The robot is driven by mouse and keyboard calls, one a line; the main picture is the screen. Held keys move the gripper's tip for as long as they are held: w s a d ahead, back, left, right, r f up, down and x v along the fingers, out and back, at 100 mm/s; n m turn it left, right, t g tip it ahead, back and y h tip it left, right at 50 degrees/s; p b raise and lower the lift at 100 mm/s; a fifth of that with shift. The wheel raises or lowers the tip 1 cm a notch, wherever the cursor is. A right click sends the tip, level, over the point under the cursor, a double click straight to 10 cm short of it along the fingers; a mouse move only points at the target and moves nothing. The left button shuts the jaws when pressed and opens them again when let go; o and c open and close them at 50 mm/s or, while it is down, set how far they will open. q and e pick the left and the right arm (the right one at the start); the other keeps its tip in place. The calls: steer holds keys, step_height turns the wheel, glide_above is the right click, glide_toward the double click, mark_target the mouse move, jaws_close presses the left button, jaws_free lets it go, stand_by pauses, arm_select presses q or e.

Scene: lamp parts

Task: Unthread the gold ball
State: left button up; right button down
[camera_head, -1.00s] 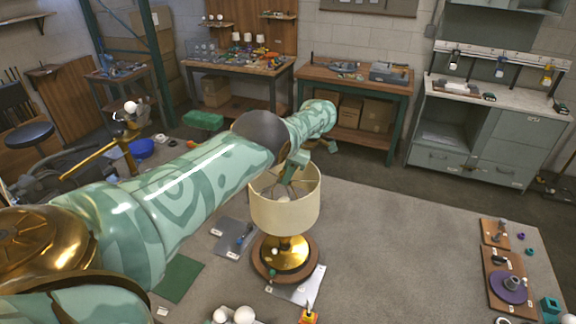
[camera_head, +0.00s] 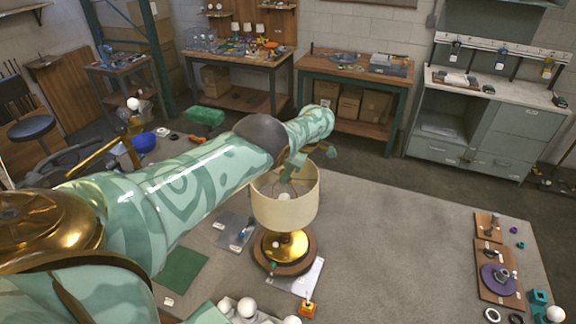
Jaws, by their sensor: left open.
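The table lamp stands upright on the table, with a cream drum shade (camera_head: 286,210), a gold body (camera_head: 285,244) and a round wooden base (camera_head: 262,257). A white bulb (camera_head: 284,197) shows inside the open top of the shade. I cannot make out the gold ball; the lamp's top centre is small and partly covered by my gripper. My left arm reaches across from the left, and my left gripper (camera_head: 298,167) is open over the shade's top opening, with green fingers pointing down. I cannot see anything held in it. My right gripper is not in view.
White bulbs (camera_head: 247,307) sit at the front edge. Wooden boards with a purple disc (camera_head: 497,279) lie at the right. The table's middle right is clear.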

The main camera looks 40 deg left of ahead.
arm_select(q)
steer(key=shift+m+t+p, duration=0.3)
steer(key=shift+m+p, duration=0.6)
steer(key=shift+p, duration=0.45)
steer(key=c, duration=0.9)
steer(key=shift+f+n+b, duration=0.1)
steer(key=shift+n+b, duration=0.2)
steer(key=shift+b, duration=0.4)
jaws_close()
steer(key=shift+w+a+n+g+h+b, duration=0.25)
steer(key=shift+n+b, duration=0.65)
steer(key=shift+b, duration=1.2)
steer(key=shift+s+d+n+g+h+b, duration=0.25)
steer(key=shift+n+b, duration=0.65)
steer(key=shift+b, duration=1.2)
steer(key=shift+w+a+n+g+b, duration=0.15)
steer(key=shift+n+b, duration=0.35)
steer(key=shift+b, duration=1.25)
steer(key=shift+w+n+g+b, duration=0.2)
steer(key=shift+n+b, duration=0.3)
steer(key=shift+b, duration=1.25)
steer(key=shift+s+r+n+b, duration=0.1)
steer(key=shift+r+n+b, duration=0.25)
steer(key=shift+b, duration=1.3)
steer(key=shift+f, duration=0.1)
steer(key=o, duration=0.9)
jaws_free()
steer(key=shift+g, duration=0.25)
